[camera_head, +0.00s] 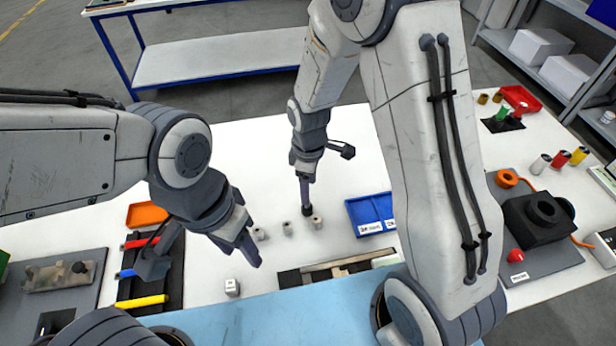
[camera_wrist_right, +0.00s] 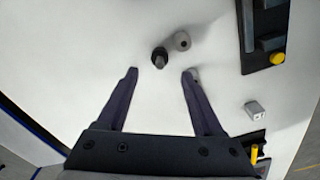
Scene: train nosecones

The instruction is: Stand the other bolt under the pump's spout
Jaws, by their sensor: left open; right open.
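A dark bolt-like piece (camera_head: 306,210) stands on the white table just below my right gripper (camera_head: 305,190). In the right wrist view the dark piece (camera_wrist_right: 160,57) shows just beyond and between the two spread fingers of that gripper (camera_wrist_right: 160,72), apart from them. The right gripper is open and empty. My left gripper (camera_head: 252,255) is open and empty, above the table near the grey cylinders. I cannot pick out the pump or its spout with certainty; a black block with a round opening (camera_head: 541,210) stands at the right.
Small grey cylinders stand close by: one on the left (camera_head: 259,233), one in the middle (camera_head: 287,228), one on the right (camera_head: 317,222). A blue tray (camera_head: 372,213) lies right of them. A dark rail fixture (camera_head: 335,270) and a white block (camera_head: 232,287) lie nearer me.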

